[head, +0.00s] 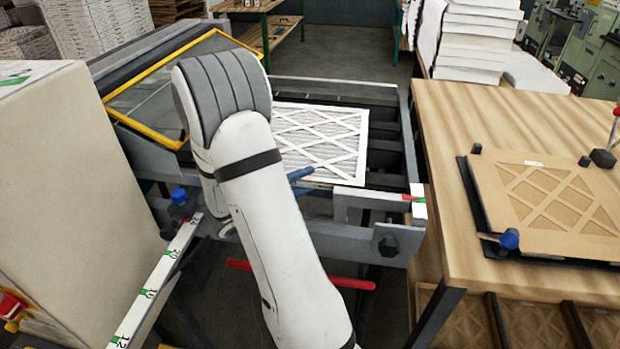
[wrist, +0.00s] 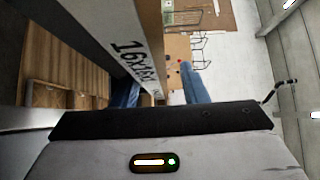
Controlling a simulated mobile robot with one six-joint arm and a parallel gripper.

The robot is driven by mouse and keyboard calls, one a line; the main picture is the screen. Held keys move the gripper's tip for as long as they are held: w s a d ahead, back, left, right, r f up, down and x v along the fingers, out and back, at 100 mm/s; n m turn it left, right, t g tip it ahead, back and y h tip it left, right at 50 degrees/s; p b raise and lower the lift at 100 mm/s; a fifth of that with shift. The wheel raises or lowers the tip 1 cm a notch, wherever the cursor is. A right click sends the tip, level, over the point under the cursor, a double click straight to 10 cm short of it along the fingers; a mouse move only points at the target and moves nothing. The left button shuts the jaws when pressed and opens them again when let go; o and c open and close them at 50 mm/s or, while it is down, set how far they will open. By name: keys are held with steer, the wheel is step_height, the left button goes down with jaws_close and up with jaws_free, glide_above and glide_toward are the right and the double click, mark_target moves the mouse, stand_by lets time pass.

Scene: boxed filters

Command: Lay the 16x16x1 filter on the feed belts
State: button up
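The 16x16x1 filter (head: 325,140), a white pleated panel with a diamond lattice, lies about flat over the dark feed belts (head: 388,143) inside the grey machine frame. I cannot tell whether its whole underside touches them. My gripper (head: 301,181) is at the filter's near left edge, with blue fingers above and below that edge. In the wrist view the filter's edge (wrist: 135,55), printed 16x16x1, runs between my blue fingers (wrist: 160,90). A gap shows between the filter and the right finger, so the gripper looks open around it. My arm hides the filter's left part.
A yellow-edged guard (head: 160,85) stands raised at the back left. A large pale box (head: 75,190) is at the left. A wooden table (head: 520,115) with a cardboard die board (head: 550,200) is at the right. A red bar (head: 350,283) lies below the frame.

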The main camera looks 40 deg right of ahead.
steer(key=a+b, duration=0.1)
steer(key=a, duration=0.9)
steer(key=shift+w+a+b, duration=0.3)
steer(key=shift+a+b, duration=0.05)
steer(key=shift+b, duration=0.05)
